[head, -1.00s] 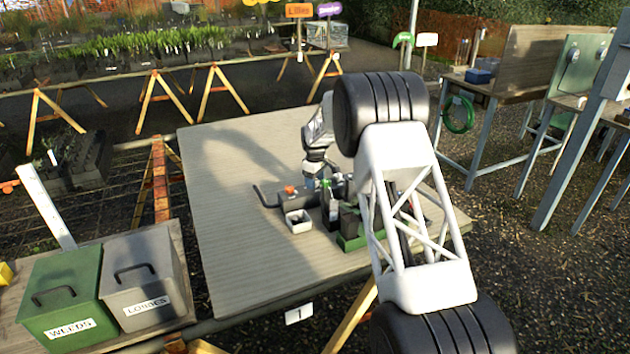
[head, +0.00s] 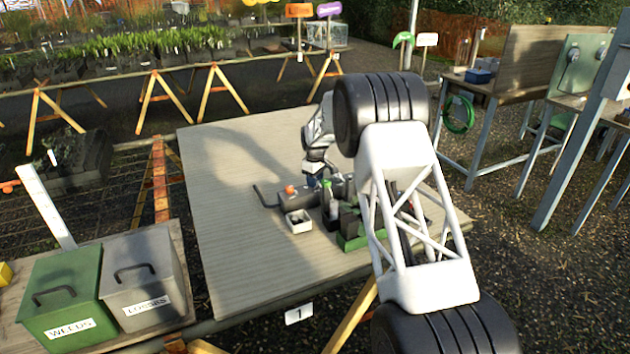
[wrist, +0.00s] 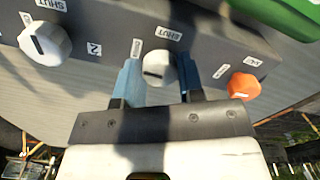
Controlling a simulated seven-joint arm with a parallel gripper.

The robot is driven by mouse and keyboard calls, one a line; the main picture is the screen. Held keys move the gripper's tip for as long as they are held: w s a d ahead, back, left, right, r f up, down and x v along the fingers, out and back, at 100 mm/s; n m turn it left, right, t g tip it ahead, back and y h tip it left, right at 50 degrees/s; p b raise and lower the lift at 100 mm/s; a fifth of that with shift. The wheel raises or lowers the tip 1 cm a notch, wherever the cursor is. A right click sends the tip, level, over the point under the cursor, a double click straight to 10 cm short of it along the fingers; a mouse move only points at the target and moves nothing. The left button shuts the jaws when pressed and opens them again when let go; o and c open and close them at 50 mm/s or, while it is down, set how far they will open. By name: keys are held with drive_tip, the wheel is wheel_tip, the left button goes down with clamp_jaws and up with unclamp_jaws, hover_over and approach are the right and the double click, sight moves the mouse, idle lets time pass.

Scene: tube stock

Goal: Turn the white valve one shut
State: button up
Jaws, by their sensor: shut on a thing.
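In the wrist view, a white valve knob (wrist: 158,66) sits between the two blue fingers of my gripper (wrist: 159,82), which is shut on it. A dark mark shows on the knob, lying roughly crosswise in the picture. A SHUT label (wrist: 168,33) is just beyond it, and another label stands left of that one. The knob's number label cannot be read clearly. A second white knob (wrist: 45,43), beside a label 2, is to the left. In the head view my gripper (head: 313,181) is at the grey pipe block (head: 286,198); the held knob is hidden there.
An orange knob (wrist: 243,86) is close to the right finger and also shows in the head view (head: 290,190). A white tray (head: 298,222), dark bottles and a green base (head: 352,242) stand nearby. The table's left part (head: 235,250) is clear.

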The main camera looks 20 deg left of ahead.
drive_tip(key=m, duration=0.3)
drive_tip(key=shift+m, duration=0.4)
drive_tip(key=m, duration=0.4)
drive_tip(key=shift+m, duration=0.3)
drive_tip(key=m, duration=0.4)
drive_tip(key=shift+m, duration=2.2)
drive_tip(key=o, duration=0.9)
drive_tip(key=shift+r, duration=0.1)
drive_tip(key=shift+r, duration=3.8)
